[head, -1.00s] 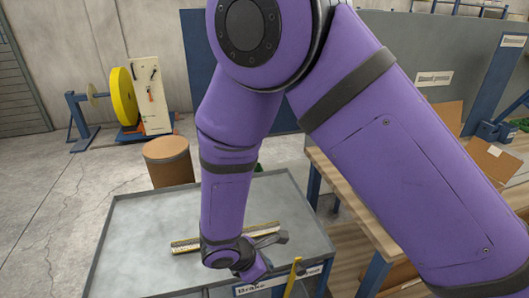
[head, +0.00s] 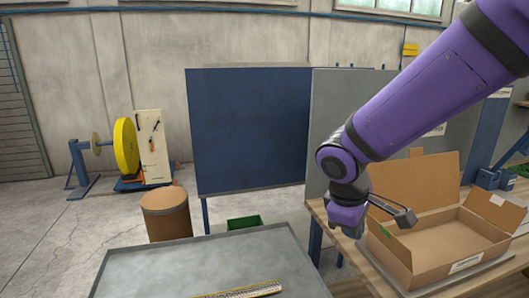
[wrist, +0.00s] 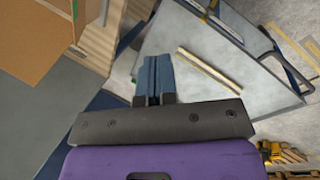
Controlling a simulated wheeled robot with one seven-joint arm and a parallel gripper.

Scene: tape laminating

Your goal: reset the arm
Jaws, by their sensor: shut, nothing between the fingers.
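My purple arm reaches in from the upper right of the head view, with its wrist end (head: 347,215) raised between the grey-topped table and the open cardboard box. My gripper (wrist: 156,64) shows in the wrist view as two blue fingers close together, shut and empty. In the head view its fingertips are hard to make out.
A grey-topped table (head: 150,272) holds a long yellow-edged strip (head: 245,291), also in the wrist view (wrist: 209,72). An open cardboard box (head: 445,240) stands on the wooden bench at right. A brown drum (head: 166,216) and blue panel (head: 248,130) stand behind.

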